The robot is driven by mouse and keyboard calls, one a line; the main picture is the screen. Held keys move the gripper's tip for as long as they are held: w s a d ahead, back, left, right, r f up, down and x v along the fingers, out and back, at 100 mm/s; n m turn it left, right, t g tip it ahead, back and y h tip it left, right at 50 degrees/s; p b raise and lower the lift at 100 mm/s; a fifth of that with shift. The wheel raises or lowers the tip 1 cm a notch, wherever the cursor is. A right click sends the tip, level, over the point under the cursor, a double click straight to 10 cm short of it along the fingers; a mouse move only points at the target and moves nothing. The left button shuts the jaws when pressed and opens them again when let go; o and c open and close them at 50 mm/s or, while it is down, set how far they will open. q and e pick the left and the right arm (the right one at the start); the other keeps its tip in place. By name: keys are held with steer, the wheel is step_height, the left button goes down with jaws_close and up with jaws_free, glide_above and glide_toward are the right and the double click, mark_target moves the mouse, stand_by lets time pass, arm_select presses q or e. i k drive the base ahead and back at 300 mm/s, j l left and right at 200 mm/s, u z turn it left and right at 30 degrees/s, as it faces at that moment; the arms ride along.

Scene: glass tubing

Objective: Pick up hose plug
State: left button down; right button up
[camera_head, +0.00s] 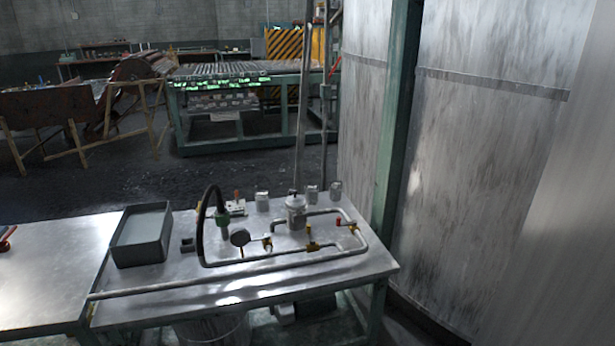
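A black hose (201,222) rises in an arch from the pipework on the metal table (340,278). Its right end comes down to a greenish fitting (222,219), which looks like the hose plug. The fitting stands near the back middle of the table, just left of a small white block with a red top (236,207). I cannot tell whether it is seated in something or only rests there. Neither of my grippers is in view.
A grey open bin (142,237) stands left of the hose. Silver pipes (285,258), a round dark gauge (240,238) and a lidded silver vessel (295,208) crowd the table's middle and right. Large metal tanks (490,150) stand at the right. The table's left part is mostly clear.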

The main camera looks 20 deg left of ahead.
mark_target(220, 210)
steer(key=u, duration=1.3)
steer(key=i+l+u, duration=0.2)
steer(key=i, duration=0.35)
steer(key=i+l+u, duration=0.15)
steer(key=i+l, duration=0.25)
steer(key=i, duration=0.15)
